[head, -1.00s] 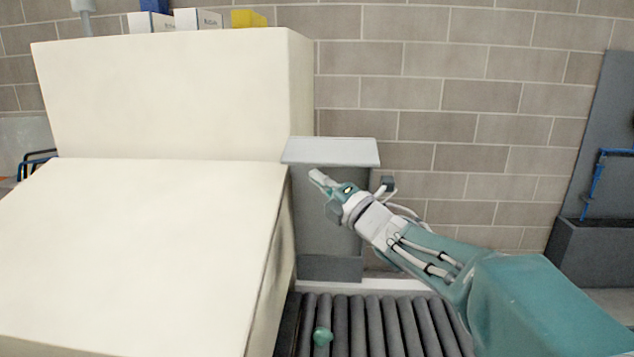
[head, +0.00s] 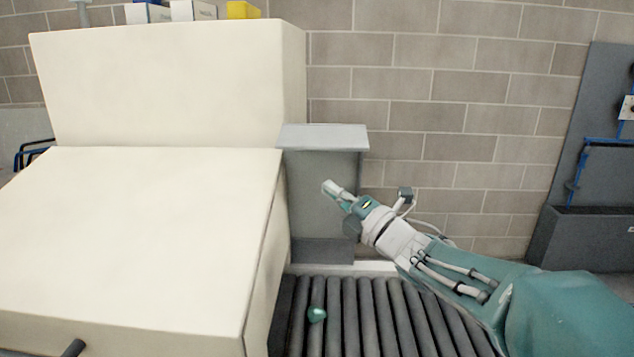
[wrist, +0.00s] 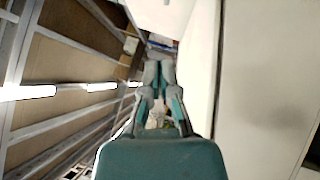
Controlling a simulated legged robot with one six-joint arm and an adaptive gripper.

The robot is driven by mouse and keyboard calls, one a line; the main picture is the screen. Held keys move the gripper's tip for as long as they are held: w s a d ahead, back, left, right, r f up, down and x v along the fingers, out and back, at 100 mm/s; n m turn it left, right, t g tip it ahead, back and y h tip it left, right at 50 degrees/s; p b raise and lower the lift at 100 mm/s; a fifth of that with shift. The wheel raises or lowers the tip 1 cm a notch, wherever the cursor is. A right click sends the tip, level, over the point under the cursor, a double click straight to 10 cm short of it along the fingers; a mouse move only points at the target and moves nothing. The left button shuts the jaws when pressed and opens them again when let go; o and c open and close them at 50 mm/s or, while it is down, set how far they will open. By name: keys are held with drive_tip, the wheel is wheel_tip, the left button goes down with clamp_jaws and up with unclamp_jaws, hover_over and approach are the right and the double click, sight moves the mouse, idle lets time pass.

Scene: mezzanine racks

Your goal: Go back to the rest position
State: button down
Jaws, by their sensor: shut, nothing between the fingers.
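My gripper (head: 333,192) is in the middle of the head view, raised above the roller conveyor and in front of a grey metal post. My teal and white arm reaches to it from the lower right. In the wrist view my gripper (wrist: 160,66) has its fingertips together, with nothing between them.
A large cream machine housing (head: 140,240) fills the left. A small green object (head: 317,314) lies on the dark roller conveyor (head: 375,320). The grey post (head: 322,205) with a flat top stands behind my gripper, before a block wall (head: 450,90). A dark grey unit (head: 590,235) is at right.

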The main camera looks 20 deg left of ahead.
drive_tip(key=s+d+f+m+t+h, duration=0.2)
drive_tip(key=s+d+f+m+h, duration=0.1)
drive_tip(key=d+m+h, duration=0.65)
drive_tip(key=s+d+f+m+t+h, duration=0.2)
drive_tip(key=d+m+h, duration=0.4)
drive_tip(key=d+m, duration=0.65)
drive_tip(key=s+d+f+m+g+h, duration=0.1)
drive_tip(key=s+d+f+m+g, duration=0.1)
drive_tip(key=s, duration=0.5)
drive_tip(key=s+d+f+m+g, duration=0.3)
drive_tip(key=s+f+m+g, duration=0.1)
drive_tip(key=s+f+m, duration=0.1)
drive_tip(key=s+d+f+m+g+h, duration=0.1)
drive_tip(key=s+d+f+m+g, duration=0.1)
drive_tip(key=s, duration=0.7)
wheel_tip(320, 180, down, 4)
drive_tip(key=shift+d+r+m+g+h, duration=0.15)
drive_tip(key=shift+d+m+g+h, duration=0.3)
drive_tip(key=shift+m, duration=0.65)
